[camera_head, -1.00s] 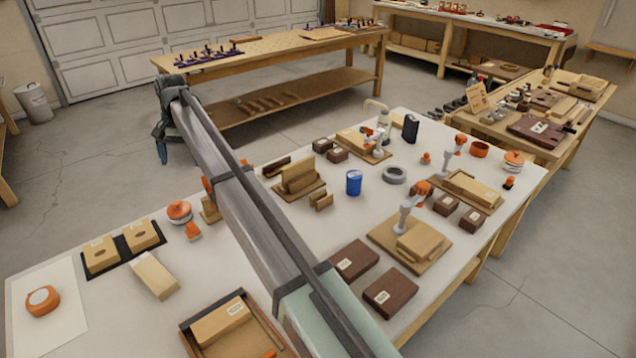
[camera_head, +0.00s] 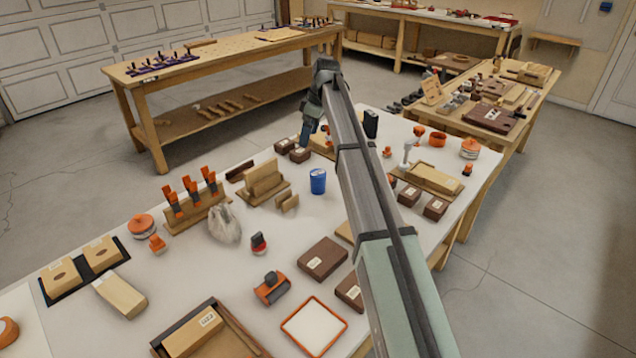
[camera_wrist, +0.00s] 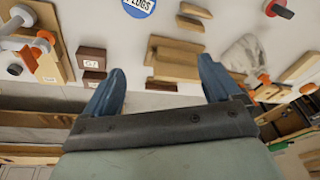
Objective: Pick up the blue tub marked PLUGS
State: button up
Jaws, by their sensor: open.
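The blue tub (camera_head: 318,181) stands upright on the white bench top in the head view, near the middle. In the wrist view its round lid (camera_wrist: 139,6) shows at the top edge, cut off by the frame, with PLUGS readable on it. My gripper (camera_head: 306,140) is above the far side of the bench, beyond the tub and slightly left of it in the head view. In the wrist view the two blue fingers of my gripper (camera_wrist: 155,85) are spread wide with nothing held between them. The tub is apart from the fingers.
A wooden block stand (camera_head: 264,183) is left of the tub, with small wood pieces (camera_head: 288,202) beside it. Dark brown boxes (camera_head: 292,149) sit behind the tub. A plastic bag (camera_head: 224,224) lies farther left. Bare bench top lies in front of the tub.

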jog(key=d+n, duration=0.1)
jog(key=d, duration=0.5)
send_near(320, 173)
jog(key=shift+n, duration=0.3)
jog(key=x, duration=1.2)
jog(key=shift+c, duration=0.3)
jog(key=c, duration=1.1)
